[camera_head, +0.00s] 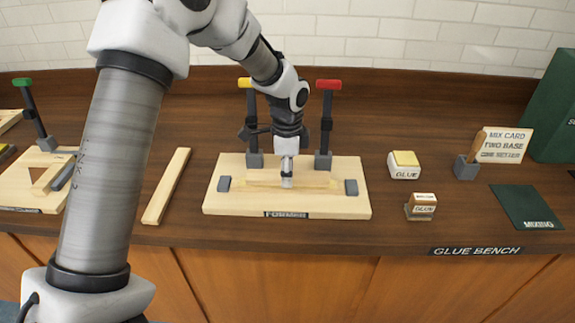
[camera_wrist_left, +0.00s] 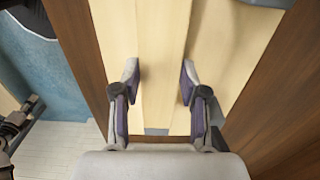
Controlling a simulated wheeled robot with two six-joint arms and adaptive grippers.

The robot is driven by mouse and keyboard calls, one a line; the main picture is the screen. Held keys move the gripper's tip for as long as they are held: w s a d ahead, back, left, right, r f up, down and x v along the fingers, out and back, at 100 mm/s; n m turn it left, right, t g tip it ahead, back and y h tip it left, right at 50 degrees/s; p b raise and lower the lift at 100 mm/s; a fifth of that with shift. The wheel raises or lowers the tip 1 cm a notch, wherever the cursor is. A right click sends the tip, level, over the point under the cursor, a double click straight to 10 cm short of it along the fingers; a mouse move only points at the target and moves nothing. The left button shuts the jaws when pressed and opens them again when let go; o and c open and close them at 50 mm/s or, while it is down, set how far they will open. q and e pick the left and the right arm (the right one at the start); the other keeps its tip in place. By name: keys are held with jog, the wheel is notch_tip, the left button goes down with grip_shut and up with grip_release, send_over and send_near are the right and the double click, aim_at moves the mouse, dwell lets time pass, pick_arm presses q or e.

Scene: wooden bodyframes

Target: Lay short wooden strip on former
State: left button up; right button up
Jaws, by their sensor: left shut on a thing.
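The former (camera_head: 230,200) is a pale wooden board with a label on its front edge and two grey blocks on top. A pale wooden strip (camera_head: 318,180) runs lengthwise over the board, between the grey blocks. My left gripper (camera_head: 287,183) is above the middle of the former, shut on this strip. In the left wrist view the strip (camera_wrist_left: 160,40) passes between the two fingers of the gripper (camera_wrist_left: 159,88). I cannot tell whether the strip touches the board. A dark jointed part at the left edge of the wrist view looks like my right gripper (camera_wrist_left: 18,120); its jaws are unclear.
Yellow-handled (camera_head: 245,83) and red-handled (camera_head: 328,85) clamps stand behind the former. A longer strip (camera_head: 166,186) lies to its left. Glue boxes (camera_head: 404,166), a card holder (camera_head: 467,168) and a green mixing mat (camera_head: 526,208) are to the right. A green-handled clamp (camera_head: 22,82) stands far left.

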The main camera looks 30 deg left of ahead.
pick_arm(q)
jog(key=shift+f, duration=0.2)
jog(key=shift+p, duration=0.4)
jog(key=shift+f+p, duration=0.25)
jog(key=shift+p, duration=0.05)
dwell(0.7)
dwell(0.3)
jog(key=o, duration=1.3)
jog(key=shift+c, duration=0.2)
jog(key=shift+r, duration=0.1)
notch_tip(320, 180, up, 12)
